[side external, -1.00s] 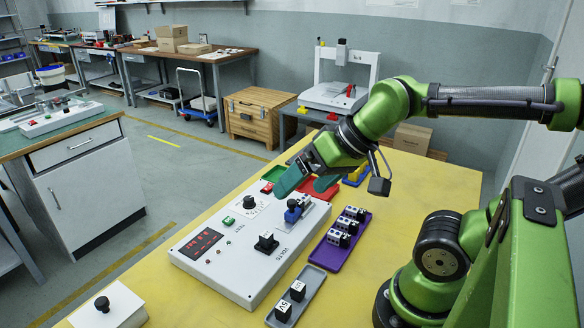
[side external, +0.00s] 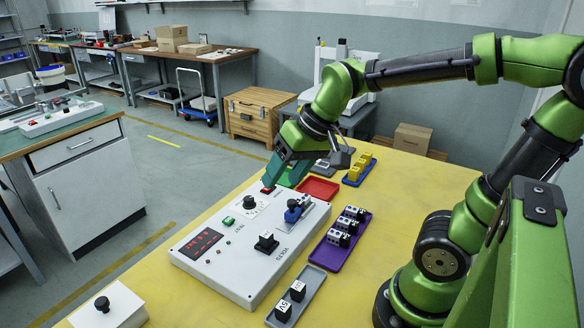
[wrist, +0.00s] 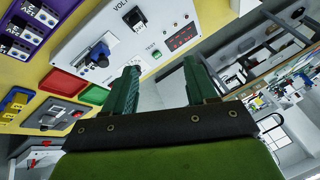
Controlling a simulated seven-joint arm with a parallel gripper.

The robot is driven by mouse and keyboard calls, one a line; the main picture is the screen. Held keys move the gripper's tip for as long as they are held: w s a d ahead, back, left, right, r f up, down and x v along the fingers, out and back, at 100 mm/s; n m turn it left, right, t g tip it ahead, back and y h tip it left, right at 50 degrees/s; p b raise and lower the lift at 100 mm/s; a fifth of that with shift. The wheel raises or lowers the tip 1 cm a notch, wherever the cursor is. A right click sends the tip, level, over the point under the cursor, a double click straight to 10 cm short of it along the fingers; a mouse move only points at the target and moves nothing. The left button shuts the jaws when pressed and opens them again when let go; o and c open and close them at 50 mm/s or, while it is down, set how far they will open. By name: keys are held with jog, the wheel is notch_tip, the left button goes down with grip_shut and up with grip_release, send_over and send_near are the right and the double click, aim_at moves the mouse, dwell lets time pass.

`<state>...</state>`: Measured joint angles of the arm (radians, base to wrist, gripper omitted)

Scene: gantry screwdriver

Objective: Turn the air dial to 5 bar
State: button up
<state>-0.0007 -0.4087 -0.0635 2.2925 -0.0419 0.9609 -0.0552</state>
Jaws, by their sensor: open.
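The white control panel (side external: 215,262) lies on the yellow table. A black knob on a pale scale plate (side external: 249,203) sits near its far left edge; I take it as the air dial, but its markings are too small to read. In the wrist view my fingers (wrist: 162,66) are spread, and that knob seems hidden.
A blue clamp-like part (side external: 293,212) stands on the panel, beside a green button (side external: 228,221) and a red display (side external: 201,243). Red (side external: 318,189) and purple (side external: 331,255) trays lie right of it. A knobbed white box (side external: 126,303) sits at front left.

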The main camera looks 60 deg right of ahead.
jog(key=w+d+f+n+g, duration=0.15)
jog(key=w+d, duration=0.35)
jog(key=w, duration=0.5)
jog(key=n+g+h, duration=0.2)
jog(key=n+g, duration=0.2)
jog(key=n, duration=0.4)
send_over(249, 198)
notch_tip(249, 198, down, 17)
jog(key=c, duration=1.1)
